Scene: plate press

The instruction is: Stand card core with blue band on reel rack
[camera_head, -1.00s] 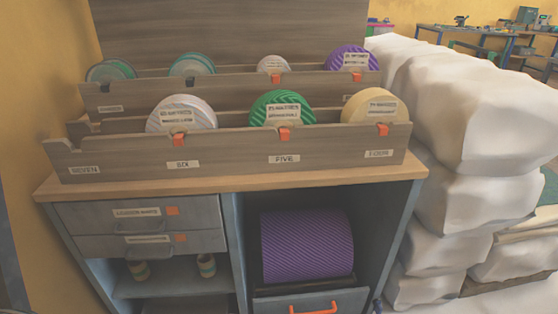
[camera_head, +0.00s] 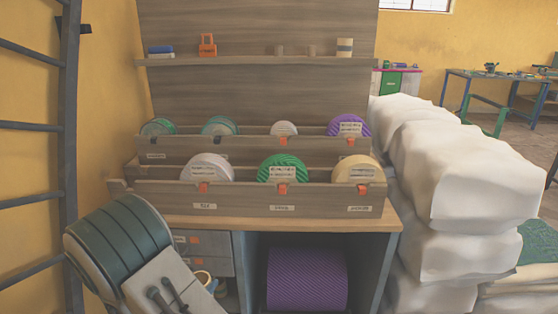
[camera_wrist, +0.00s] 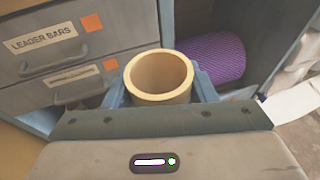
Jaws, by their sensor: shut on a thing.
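A tan card core (camera_wrist: 159,75) is in my gripper (camera_wrist: 160,92) in the wrist view. Its open top faces the camera and bluish-grey fingers show beside it. No blue band shows on the part I see; its lower side is hidden. The wooden reel rack (camera_head: 240,197) stands on the bench top in two tiers. Its front tier holds a whitish, a green and a cream reel; the back tier holds teal, small pale and purple reels.
Drawers (camera_wrist: 40,62) stand close on the left in the wrist view. A purple roll (camera_head: 307,279) lies in the bench's open bay. A shelf (camera_head: 255,61) above the rack holds several small items. White sacks (camera_head: 470,160) are stacked at right, a ladder (camera_head: 69,150) at left.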

